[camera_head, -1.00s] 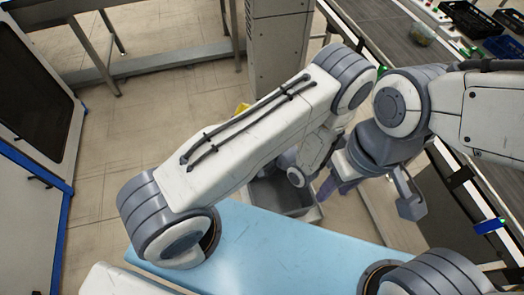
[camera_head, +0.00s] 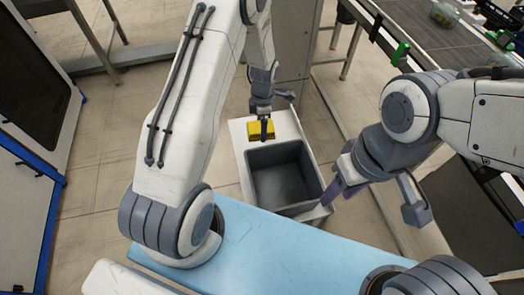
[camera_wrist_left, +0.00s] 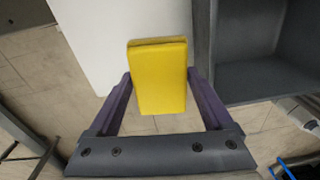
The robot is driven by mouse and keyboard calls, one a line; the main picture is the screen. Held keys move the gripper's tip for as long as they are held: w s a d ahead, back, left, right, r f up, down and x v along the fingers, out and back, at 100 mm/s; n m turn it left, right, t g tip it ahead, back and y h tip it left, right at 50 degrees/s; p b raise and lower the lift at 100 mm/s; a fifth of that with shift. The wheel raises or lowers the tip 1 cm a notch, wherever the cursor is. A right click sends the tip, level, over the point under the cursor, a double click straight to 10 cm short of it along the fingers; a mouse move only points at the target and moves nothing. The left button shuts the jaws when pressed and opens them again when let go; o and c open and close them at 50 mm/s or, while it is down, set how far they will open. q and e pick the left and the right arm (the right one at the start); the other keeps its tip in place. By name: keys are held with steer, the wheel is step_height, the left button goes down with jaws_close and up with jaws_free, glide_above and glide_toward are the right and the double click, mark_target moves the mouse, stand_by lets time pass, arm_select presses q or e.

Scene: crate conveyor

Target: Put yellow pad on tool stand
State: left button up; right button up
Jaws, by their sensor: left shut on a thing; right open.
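The yellow pad (camera_head: 258,134) is held by my left gripper (camera_head: 266,124) at the far end of a white-topped stand (camera_head: 289,122). In the left wrist view, the yellow pad (camera_wrist_left: 158,82) sits between the two purple fingers of my left gripper (camera_wrist_left: 160,78). The white top (camera_wrist_left: 105,35) lies beyond and to the left of it. I cannot tell whether the pad touches the top. A dark grey open bin (camera_head: 303,158) is set in the stand's nearer part and looks empty. My right gripper (camera_head: 372,203) is open and empty, right of the bin.
A light blue surface (camera_head: 290,255) lies in front. A grey cabinet (camera_head: 291,45) stands behind the stand. A blue-edged machine (camera_head: 35,150) is at the left, with open tiled floor between.

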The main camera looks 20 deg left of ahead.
mark_target(262, 146)
arm_select(q)
steer(key=shift+w+a+f+n+t+b, duration=0.15)
steer(key=shift+w+a+f+n+b, duration=0.1)
steer(key=shift+w+f, duration=0.3)
steer(key=shift+w+a+f+n+t+b, duration=0.15)
steer(key=shift+w+f+n, duration=0.15)
steer(key=shift+w, duration=0.3)
arm_select(e)
steer(key=shift+f, duration=0.8)
arm_select(q)
steer(key=shift+d, duration=0.1)
step_height(262, 146, down, 10)
steer(key=shift+r+p, duration=0.15)
steer(key=shift+p, duration=0.35)
steer(key=o, duration=1)
steer(key=shift+c, duration=0.2)
arm_select(e)
steer(key=shift+r, duration=0.4)
